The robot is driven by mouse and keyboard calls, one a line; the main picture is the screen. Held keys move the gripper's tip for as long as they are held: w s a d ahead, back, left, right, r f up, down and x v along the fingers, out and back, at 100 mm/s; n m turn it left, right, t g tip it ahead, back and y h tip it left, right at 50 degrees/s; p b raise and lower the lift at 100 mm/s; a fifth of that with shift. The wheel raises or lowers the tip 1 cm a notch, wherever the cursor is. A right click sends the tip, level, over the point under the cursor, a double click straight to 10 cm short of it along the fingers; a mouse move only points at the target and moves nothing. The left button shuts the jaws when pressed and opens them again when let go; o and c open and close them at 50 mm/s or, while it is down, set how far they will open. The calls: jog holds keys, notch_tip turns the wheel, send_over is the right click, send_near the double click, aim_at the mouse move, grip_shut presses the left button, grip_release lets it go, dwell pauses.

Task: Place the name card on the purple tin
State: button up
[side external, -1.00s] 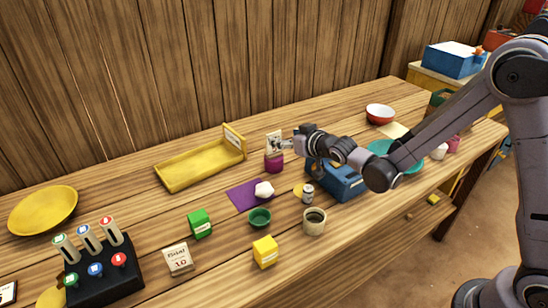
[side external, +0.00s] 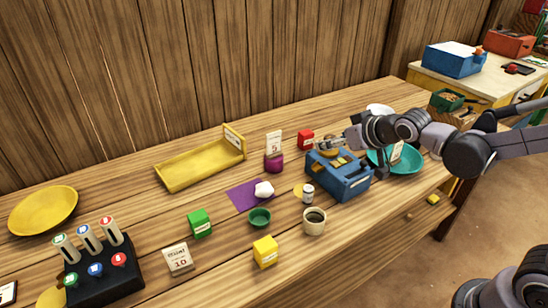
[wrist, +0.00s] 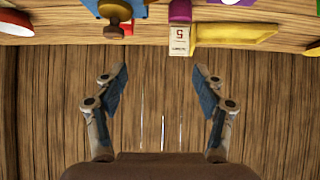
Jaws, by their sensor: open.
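The name card (side external: 274,144), a white card with "5" and small writing, stands upright on the purple tin (side external: 274,163) near the back of the table. In the wrist view the card (wrist: 179,40) shows upside down against the purple tin (wrist: 180,10). My gripper (side external: 322,143) is to the right of the card, apart from it, above the back of the blue box. In the wrist view my gripper (wrist: 163,88) has its fingers spread wide with nothing between them.
A yellow tray (side external: 200,175) lies left of the tin. A red block (side external: 306,140) and the blue box (side external: 340,178) are to its right. A purple mat (side external: 246,197) with a white lump (side external: 264,190) lies in front. A teal plate (side external: 410,163) is further right.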

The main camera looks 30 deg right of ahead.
jog(key=s+d+f+g, duration=0.1)
jog(key=s+g, duration=0.2)
jog(key=s, duration=1.3)
jog(key=shift+f+y, duration=0.15)
jog(key=shift+y, duration=0.25)
jog(key=shift+o, duration=0.3)
jog(key=o, duration=0.5)
jog(key=shift+n, duration=0.3)
jog(key=shift+o, duration=0.4)
jog(key=w+a+r+n, duration=0.1)
jog(key=w+a+n, duration=0.3)
jog(key=n, duration=0.5)
jog(key=shift+a+r+g, duration=0.3)
jog(key=shift+a+g, duration=0.1)
jog(key=shift+a, duration=0.65)
jog(key=w+a+n+t, duration=0.2)
jog(key=a+n, duration=2.5)
jog(key=a, duration=0.2)
jog(key=x, duration=1)
jog(key=shift+s+d, duration=0.15)
jog(key=shift+d, duration=0.05)
